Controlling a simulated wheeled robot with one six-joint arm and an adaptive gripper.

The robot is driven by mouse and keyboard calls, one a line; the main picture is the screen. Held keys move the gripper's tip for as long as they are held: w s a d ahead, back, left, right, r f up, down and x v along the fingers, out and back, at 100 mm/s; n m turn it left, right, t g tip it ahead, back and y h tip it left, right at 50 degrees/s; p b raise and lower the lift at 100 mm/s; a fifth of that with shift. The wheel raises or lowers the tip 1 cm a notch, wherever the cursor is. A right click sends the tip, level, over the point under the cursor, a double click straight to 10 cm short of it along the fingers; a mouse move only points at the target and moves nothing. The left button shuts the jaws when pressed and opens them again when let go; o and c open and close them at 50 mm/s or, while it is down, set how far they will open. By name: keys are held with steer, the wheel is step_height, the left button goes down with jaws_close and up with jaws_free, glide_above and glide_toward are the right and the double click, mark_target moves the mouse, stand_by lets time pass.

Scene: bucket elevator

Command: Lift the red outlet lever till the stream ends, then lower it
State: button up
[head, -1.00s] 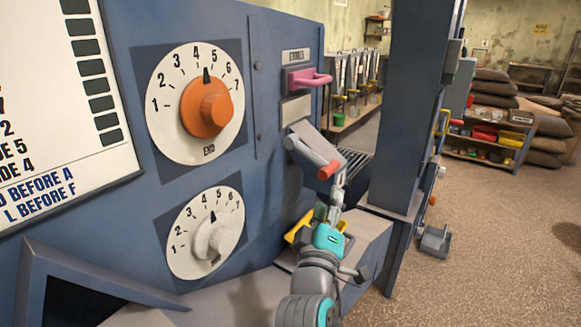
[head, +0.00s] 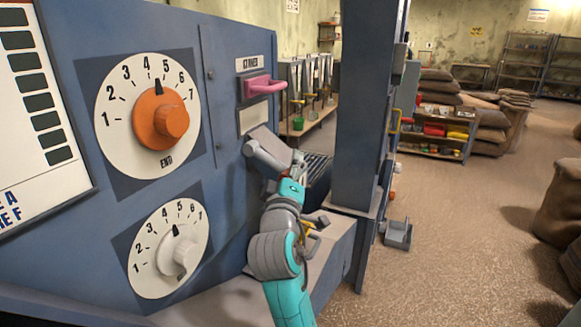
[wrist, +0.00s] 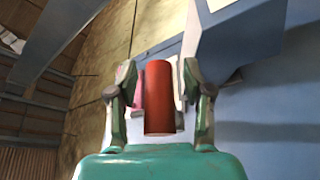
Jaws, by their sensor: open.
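The red outlet lever's grip (wrist: 158,97) shows in the wrist view as a red cylinder between my two open fingers. My gripper (wrist: 158,78) stands around it, and I cannot make out firm contact. In the head view my gripper (head: 297,165) is at the grey outlet spout (head: 266,151) on the blue machine and mostly hides the red grip. No stream can be made out in either view. A bit of yellow (head: 310,229) shows behind my arm, below the outlet.
A pink handle (head: 262,87) sticks out above the outlet. An orange dial knob (head: 160,120) and a white dial knob (head: 178,254) are on the panel to the left. A blue post (head: 362,110) stands close to the right. Open floor (head: 460,240) lies beyond it.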

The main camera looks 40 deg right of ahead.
steer(key=shift+w+d, duration=0.15)
steer(key=shift+d, duration=0.1)
jaws_close()
steer(key=shift+r, duration=0.1)
